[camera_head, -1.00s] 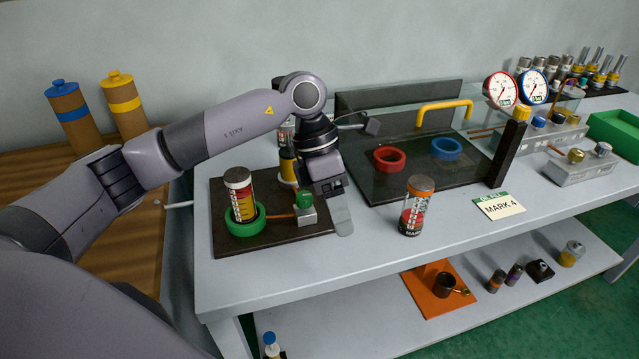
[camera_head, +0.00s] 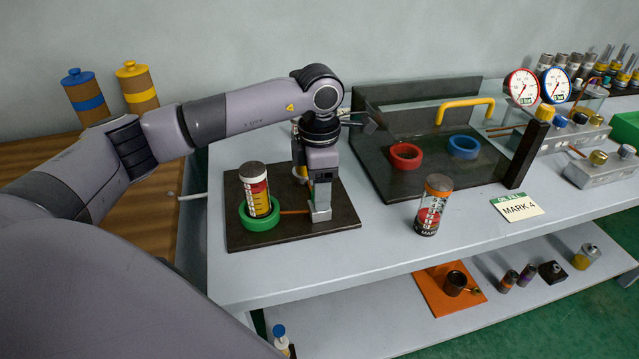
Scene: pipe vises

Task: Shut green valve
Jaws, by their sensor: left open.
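The dark valve board (camera_head: 245,238) lies on the left part of the grey table. A green ring (camera_head: 262,220) on it holds a tilted canister (camera_head: 258,190) with red, white and yellow bands. A copper pipe (camera_head: 293,212) runs from the ring to a small grey valve block (camera_head: 320,214). My left gripper (camera_head: 320,192) points down right at the top of this block. It covers the green valve knob, so the knob is hidden. The gripper is open, with its fingers at the knob's place; I cannot tell whether they touch it. My right gripper is out of view.
A canister (camera_head: 433,206) with an orange-red band stands right of the board. Two gauges (camera_head: 522,88) stand further right. The table's front strip is clear.

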